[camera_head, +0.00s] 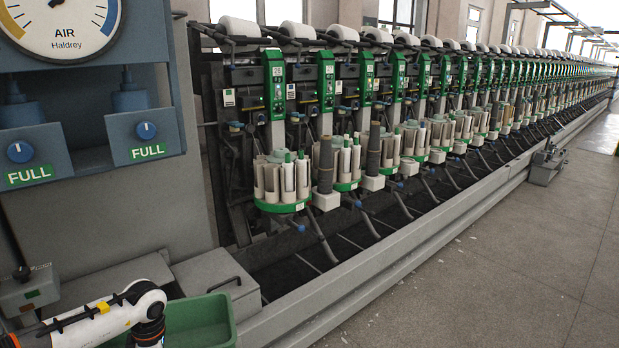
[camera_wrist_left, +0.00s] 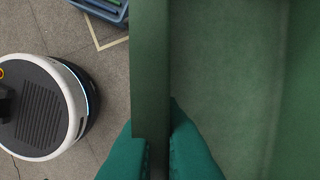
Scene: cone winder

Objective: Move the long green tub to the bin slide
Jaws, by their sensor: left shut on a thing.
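The long green tub (camera_head: 205,318) is at the bottom of the head view, cut off by the lower edge, in front of the grey machine housing. In the left wrist view its wall (camera_wrist_left: 150,60) runs from top to bottom, and the visible inside (camera_wrist_left: 230,70) looks empty. My left gripper (camera_wrist_left: 155,128) is shut on this wall, one teal finger on each side. In the head view its fingers are hidden or out of frame below my arm. I cannot tell which part is the bin slide. My right gripper is in neither view.
A grey box with a handle (camera_head: 218,280) stands just behind the tub. The cone winder's low grey front rail (camera_head: 390,268) runs to the right. A blue crate (camera_wrist_left: 103,10) sits on the floor in the wrist view.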

